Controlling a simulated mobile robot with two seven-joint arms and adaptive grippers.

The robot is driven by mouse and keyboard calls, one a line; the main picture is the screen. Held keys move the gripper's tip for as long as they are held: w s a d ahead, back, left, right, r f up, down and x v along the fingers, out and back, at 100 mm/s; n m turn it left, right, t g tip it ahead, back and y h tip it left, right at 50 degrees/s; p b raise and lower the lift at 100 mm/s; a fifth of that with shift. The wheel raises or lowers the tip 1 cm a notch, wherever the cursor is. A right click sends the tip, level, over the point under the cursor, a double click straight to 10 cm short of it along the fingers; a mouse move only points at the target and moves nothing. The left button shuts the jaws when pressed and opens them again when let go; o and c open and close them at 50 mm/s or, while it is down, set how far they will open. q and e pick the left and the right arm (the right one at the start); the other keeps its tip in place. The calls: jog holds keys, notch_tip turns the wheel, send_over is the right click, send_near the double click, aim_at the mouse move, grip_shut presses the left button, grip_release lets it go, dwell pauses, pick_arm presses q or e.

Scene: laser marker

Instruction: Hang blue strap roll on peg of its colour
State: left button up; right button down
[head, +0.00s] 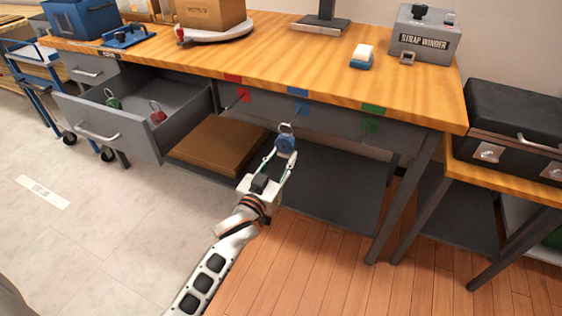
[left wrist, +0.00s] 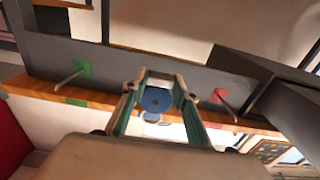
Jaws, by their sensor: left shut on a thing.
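My left gripper (head: 284,158) is shut on the blue strap roll (head: 286,144), with the roll's metal ring (head: 285,128) pointing up. In the left wrist view the roll (left wrist: 155,100) sits between the fingertips (left wrist: 155,92). The roll is in front of the table's apron, just below and left of the blue peg plate (head: 302,107), under the blue label (head: 298,91). I cannot tell the gap to the peg. The red peg (left wrist: 218,95) and green peg (left wrist: 72,76) show on either side in the wrist view; the blue peg is hidden there. My right gripper is not in view.
An open drawer (head: 135,125) at left holds a green roll (head: 112,99) and a red roll (head: 157,113). A cardboard box (head: 215,146) lies on the lower shelf (head: 330,190). A strap winder (head: 425,34) and a blue-white block (head: 362,57) stand on the tabletop.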

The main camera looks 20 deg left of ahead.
pick_arm(q)
jog(key=shift+w+f, duration=0.2)
jog(key=shift+w, duration=0.5)
jog(key=shift+w+b, duration=0.5)
jog(key=shift+w, duration=0.65)
jog(key=shift+w+b, duration=0.3)
jog(key=shift+w, duration=0.15)
jog(key=shift+w+d+f, duration=0.1)
jog(key=shift+w+f, duration=0.25)
jog(key=shift+w, duration=0.3)
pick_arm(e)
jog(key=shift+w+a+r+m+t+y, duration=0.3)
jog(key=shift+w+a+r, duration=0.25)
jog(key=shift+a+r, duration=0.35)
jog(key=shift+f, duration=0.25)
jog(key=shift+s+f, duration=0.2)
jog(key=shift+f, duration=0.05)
